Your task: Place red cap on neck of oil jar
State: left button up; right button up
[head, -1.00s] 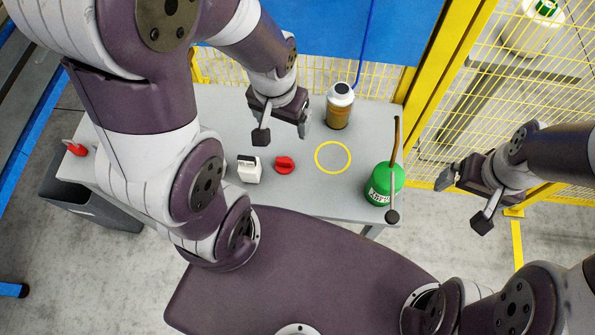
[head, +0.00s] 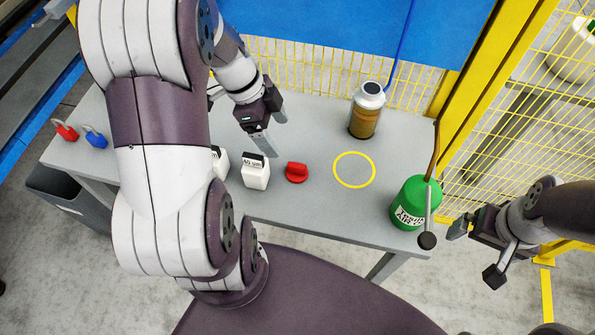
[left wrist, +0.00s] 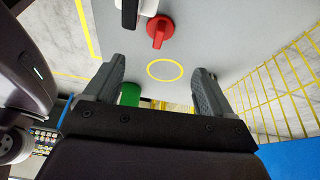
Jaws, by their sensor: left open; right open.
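The red cap (head: 296,172) lies on the grey table, left of the yellow ring; it also shows in the left wrist view (left wrist: 159,30). The oil jar (head: 366,116) is brown with a pale grey neck and stands upright near the table's back edge. Its neck looks uncovered; I cannot make it out in the left wrist view. My left gripper (head: 270,135) is open and empty, above the table, up and left of the cap in the head view. Its spread fingers (left wrist: 156,82) show in the left wrist view. My right gripper (head: 475,253) is open and empty, off the table's right side.
White blocks (head: 255,171) stand left of the cap. A green container (head: 410,204) with a brown spout stands at the right edge. A yellow ring (head: 354,170) marks bare table. Red (head: 65,131) and blue (head: 95,137) padlocks lie at far left. Yellow fencing stands behind.

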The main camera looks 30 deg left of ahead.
aim_at(297, 165)
pick_arm(q)
jog(key=shift+m, duration=0.4)
jog(key=x, duration=1.2)
jog(key=shift+d+f, duration=0.2)
jog(key=shift+f, duration=0.1)
jog(key=c, duration=1.2)
jog(key=shift+r, duration=0.1)
